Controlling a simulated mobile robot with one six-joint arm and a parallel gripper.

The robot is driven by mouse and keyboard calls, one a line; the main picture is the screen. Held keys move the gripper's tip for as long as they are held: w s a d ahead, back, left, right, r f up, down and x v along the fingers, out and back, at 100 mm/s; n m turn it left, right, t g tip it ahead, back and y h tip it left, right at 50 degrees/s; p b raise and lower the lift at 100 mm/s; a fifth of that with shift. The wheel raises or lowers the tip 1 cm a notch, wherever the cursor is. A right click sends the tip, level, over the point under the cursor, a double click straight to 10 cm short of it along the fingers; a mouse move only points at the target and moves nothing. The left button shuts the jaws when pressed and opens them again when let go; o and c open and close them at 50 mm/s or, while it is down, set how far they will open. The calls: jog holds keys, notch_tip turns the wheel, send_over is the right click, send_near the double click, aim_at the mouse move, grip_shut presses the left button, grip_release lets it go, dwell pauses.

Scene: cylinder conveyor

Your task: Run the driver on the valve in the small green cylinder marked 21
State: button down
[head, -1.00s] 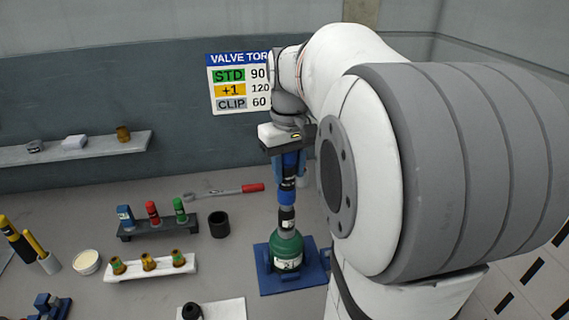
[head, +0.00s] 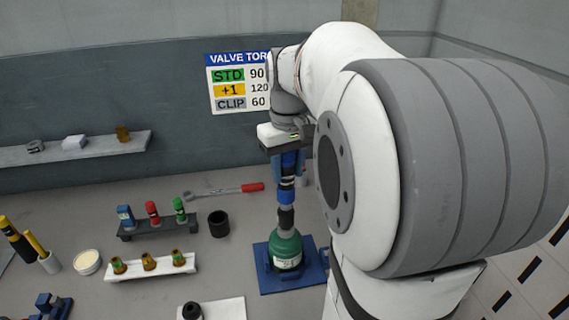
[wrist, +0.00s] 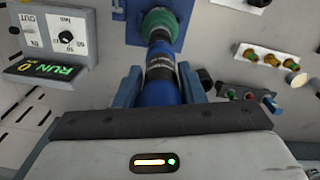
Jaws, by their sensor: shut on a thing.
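The small green cylinder (head: 286,250) stands upright in a blue holder (head: 262,285); its white label is too small to read. My gripper (head: 290,150) is shut on the blue driver (head: 287,192), which points down over the cylinder's neck. The driver's dark lower end (head: 286,218) meets the top of the cylinder, and the valve itself is hidden. In the wrist view the driver (wrist: 160,85) lies between my two fingers, with the green cylinder (wrist: 158,22) beyond its tip.
A control box with a dial (wrist: 66,35) and a lit RUN display (wrist: 45,71) shows in the wrist view. A rack of coloured pieces (head: 158,228), a dark cup (head: 219,224), a white valve rack (head: 150,267) and a red-handled wrench (head: 225,192) lie left of the cylinder.

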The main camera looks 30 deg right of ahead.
jog(key=shift+r+p, duration=0.15)
jog(key=shift+p, duration=0.15)
dwell(0.6)
jog(key=shift+r+p, duration=2.4)
jog(key=shift+r, duration=0.65)
